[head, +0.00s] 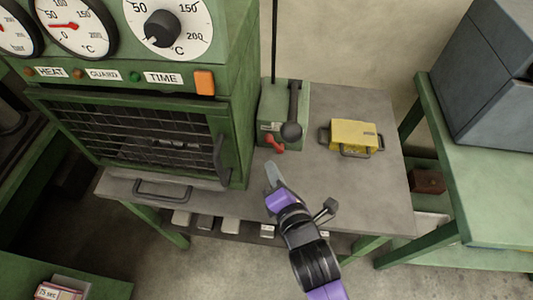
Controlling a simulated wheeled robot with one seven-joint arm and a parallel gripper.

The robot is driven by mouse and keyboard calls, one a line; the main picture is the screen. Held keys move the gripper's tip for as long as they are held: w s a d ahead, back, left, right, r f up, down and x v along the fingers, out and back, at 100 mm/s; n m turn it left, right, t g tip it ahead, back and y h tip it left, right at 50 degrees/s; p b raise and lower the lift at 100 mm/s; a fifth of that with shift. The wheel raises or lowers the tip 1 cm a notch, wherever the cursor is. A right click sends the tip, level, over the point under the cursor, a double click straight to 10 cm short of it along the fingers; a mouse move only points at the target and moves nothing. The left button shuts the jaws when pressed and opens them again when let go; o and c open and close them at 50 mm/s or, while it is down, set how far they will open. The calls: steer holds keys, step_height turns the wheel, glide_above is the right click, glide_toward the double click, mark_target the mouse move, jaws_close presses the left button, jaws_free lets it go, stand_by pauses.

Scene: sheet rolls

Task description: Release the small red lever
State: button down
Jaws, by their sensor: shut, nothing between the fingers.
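The small red lever (275,143) sticks out from the front of a green box (300,103) on the grey bench, low and to the left of a large black-knobbed lever (293,112). My gripper (271,168) is shut and empty. Its tip is just below the red lever in the picture, with a small gap between them. I cannot tell from this one view how far apart they are in depth. The red lever is fully visible.
A yellow box with dark handles (353,136) sits right of the green box. A green oven with a barred door (150,140) and dials stands left. A green side table (465,170) holds a large grey case (490,75). The grey bench (378,190) is clear at front right.

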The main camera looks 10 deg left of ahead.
mark_target(274, 142)
steer(key=x, duration=0.9)
steer(key=shift+w+a, duration=0.1)
steer(key=shift+w, duration=0.2)
